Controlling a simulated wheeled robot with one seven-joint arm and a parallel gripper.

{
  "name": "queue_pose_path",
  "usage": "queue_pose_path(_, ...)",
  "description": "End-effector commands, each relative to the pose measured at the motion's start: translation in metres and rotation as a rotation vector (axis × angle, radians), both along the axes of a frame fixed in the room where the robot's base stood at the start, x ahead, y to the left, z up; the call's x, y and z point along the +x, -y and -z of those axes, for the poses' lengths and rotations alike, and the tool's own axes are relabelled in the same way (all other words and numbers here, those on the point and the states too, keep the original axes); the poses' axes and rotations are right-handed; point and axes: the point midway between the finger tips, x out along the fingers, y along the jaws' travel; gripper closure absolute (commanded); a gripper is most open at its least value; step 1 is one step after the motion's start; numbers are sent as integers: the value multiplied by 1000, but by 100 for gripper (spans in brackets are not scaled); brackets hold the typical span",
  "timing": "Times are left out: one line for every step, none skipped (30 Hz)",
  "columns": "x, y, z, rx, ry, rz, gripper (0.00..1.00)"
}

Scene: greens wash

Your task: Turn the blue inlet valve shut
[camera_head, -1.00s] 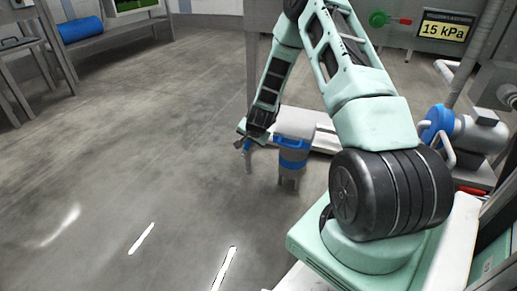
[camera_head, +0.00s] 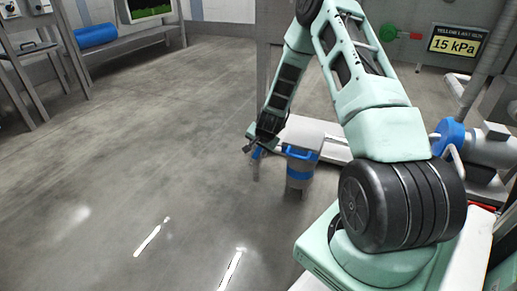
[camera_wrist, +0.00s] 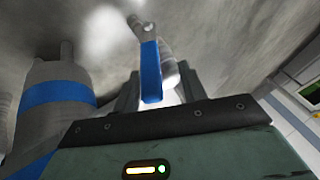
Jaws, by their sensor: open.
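The blue inlet valve's lever (camera_wrist: 150,70) is a flat blue handle on a grey pipe fitting in the wrist view. It lies in the gap between the two dark fingers of my gripper (camera_wrist: 160,90), which are apart. I cannot tell whether either finger touches it. In the head view my gripper (camera_head: 251,143) is low, just above the small blue lever (camera_head: 256,153) on its grey upright pipe. My gripper partly hides the lever there.
A grey blue-banded housing (camera_head: 299,172) with a blue top stands close to the right of the valve, and also shows in the wrist view (camera_wrist: 55,95). A light bench (camera_head: 310,132) is behind. A 15 kPa display (camera_head: 457,40) hangs at the right. Floor to the left is clear.

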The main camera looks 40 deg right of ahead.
Motion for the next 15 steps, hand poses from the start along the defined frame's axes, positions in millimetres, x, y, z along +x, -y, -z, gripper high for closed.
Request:
queue_pose_path(0, 0, -14, -1, 1, -1, 58)
queue_pose_path(0, 0, -19, 0, 1, -1, 58)
queue_pose_path(0, 0, -27, 0, 1, -1, 58)
queue_pose_path(0, 0, -33, 0, 1, -1, 58)
queue_pose_path(0, 0, -39, 0, 1, -1, 58)
queue_pose_path(0, 0, -46, 0, 1, -1, 58)
queue_pose_path(0, 0, -52, 0, 1, -1, 58)
queue_pose_path(0, 0, -57, 0, 1, -1, 58)
queue_pose_path(0, 0, -64, 0, 1, -1, 58)
queue_pose_path(0, -1, -68, 0, 1, -1, 58)
queue_pose_path(0, -1, -72, 0, -1, -1, 58)
queue_pose_path(0, -1, -76, 1, -1, -2, 58)
queue_pose_path(0, -1, -78, 1, -1, -2, 58)
queue_pose_path(0, -1, -79, 2, -2, -2, 58)
queue_pose_path(-1, -1, -80, 2, -2, -2, 58)
